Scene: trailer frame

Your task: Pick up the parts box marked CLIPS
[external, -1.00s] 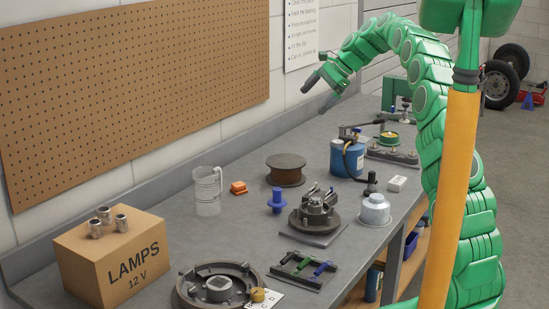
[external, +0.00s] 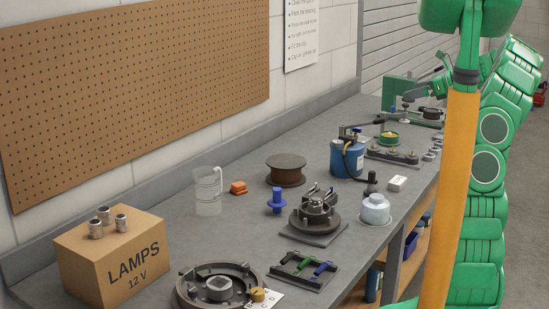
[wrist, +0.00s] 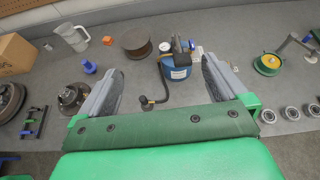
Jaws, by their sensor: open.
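No box with a readable CLIPS mark shows in either view. A cardboard box marked LAMPS 12 V (external: 125,270) stands at the near left of the bench, with several metal cylinders on top; part of it shows at the left edge of the wrist view (wrist: 14,50). Blue bins (external: 410,245) sit on the shelf under the bench, with no label that I can read. My gripper (wrist: 162,66) is open and empty, above the bench.
A blue canister (external: 346,160) with a gauge stands mid-bench and shows between my fingers (wrist: 176,68). Around it are a brown spool (external: 286,170), a clear jug (external: 207,192), a blue spindle (external: 276,202), fixtures and a small white block (external: 397,183). Bare bench lies along the wall.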

